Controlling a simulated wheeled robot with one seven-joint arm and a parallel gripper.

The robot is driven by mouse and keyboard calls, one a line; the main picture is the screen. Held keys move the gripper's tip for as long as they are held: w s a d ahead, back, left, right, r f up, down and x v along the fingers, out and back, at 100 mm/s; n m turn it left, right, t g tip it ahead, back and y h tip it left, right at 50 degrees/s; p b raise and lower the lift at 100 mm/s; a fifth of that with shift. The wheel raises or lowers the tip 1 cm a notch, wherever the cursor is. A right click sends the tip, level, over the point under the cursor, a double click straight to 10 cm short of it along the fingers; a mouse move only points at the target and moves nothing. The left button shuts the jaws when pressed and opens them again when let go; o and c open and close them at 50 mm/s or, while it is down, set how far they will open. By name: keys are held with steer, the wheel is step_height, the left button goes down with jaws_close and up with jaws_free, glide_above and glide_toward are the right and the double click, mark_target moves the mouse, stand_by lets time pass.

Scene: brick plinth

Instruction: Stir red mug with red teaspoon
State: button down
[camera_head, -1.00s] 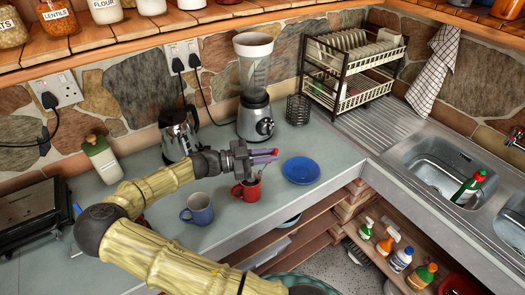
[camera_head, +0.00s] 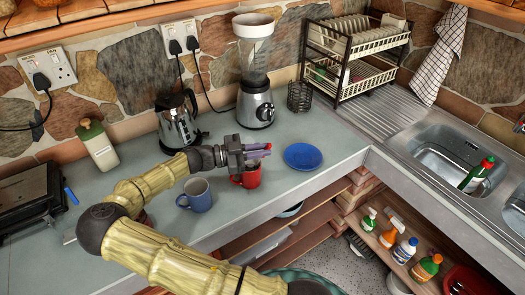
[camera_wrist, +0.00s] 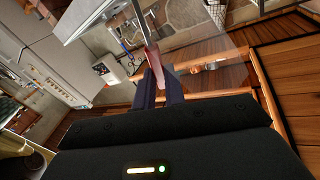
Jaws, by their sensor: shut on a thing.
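The red mug (camera_head: 247,178) stands upright on the grey counter in the head view, between the blue mug and the blue plate. My gripper (camera_head: 262,150) is just above it, fingers pointing right over its rim. In the wrist view my gripper (camera_wrist: 161,88) is shut on a slim reddish thing (camera_wrist: 154,58), which I take to be the red teaspoon. The spoon's lower end is hidden in the head view by my fingers and the mug, so I cannot tell whether it touches the mug's inside.
A blue mug (camera_head: 196,195) stands left of the red mug, and a blue plate (camera_head: 303,156) lies to the right. A kettle (camera_head: 177,120), a blender (camera_head: 255,105) and a wire holder (camera_head: 300,97) stand behind. The counter's front edge is close in front of the red mug.

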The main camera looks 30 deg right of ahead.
steer(key=shift+w+a+f+b, duration=0.15)
steer(key=shift+w+f+b, duration=0.1)
steer(key=shift+f+b, duration=0.35)
steer(key=shift+w+a+f+b, duration=0.1)
steer(key=shift+w+f+b, duration=0.1)
steer(key=shift+f+b, duration=0.4)
steer(key=shift+w+a+f+b, duration=0.15)
steer(key=shift+w+f+b, duration=0.1)
steer(key=shift+f+b, duration=0.35)
steer(key=shift+f, duration=0.1)
